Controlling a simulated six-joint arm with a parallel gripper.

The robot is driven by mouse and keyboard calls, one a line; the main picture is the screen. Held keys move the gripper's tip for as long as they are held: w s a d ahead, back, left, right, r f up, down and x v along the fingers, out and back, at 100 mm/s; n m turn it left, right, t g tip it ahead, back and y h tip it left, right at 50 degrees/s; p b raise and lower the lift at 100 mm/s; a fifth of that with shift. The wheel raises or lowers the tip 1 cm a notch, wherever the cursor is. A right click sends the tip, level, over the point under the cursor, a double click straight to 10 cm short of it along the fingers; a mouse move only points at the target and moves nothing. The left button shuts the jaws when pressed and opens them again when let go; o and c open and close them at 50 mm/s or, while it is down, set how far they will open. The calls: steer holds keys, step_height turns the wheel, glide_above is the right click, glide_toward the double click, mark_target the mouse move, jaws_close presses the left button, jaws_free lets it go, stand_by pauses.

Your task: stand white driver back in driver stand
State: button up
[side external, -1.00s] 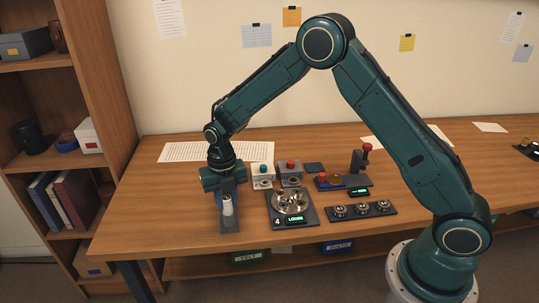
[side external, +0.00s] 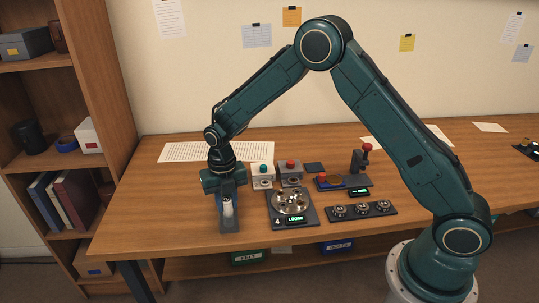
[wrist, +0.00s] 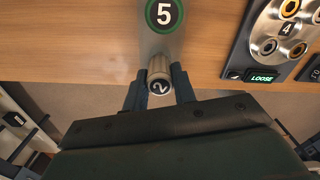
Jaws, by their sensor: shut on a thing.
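My gripper (side external: 227,200) points down at the left of the bench, shut on the white driver (side external: 228,208). The driver stands about upright between the blue fingers, over the grey driver stand (side external: 230,226). In the wrist view my gripper (wrist: 158,84) has one finger on each side of the driver, whose round end (wrist: 160,87) carries a black disc marked 2. A grey plate with a green disc marked 5 (wrist: 164,14) lies just beyond it. The driver's lower end is hidden, so I cannot tell how deep it sits in the stand.
Behind are boxes with a green button (side external: 263,169) and a red button (side external: 290,163).

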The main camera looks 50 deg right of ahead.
steer(key=shift+f, duration=0.1)
steer(key=o, duration=1.5)
steer(key=shift+r, duration=3.5)
steer(key=shift+r, duration=0.1)
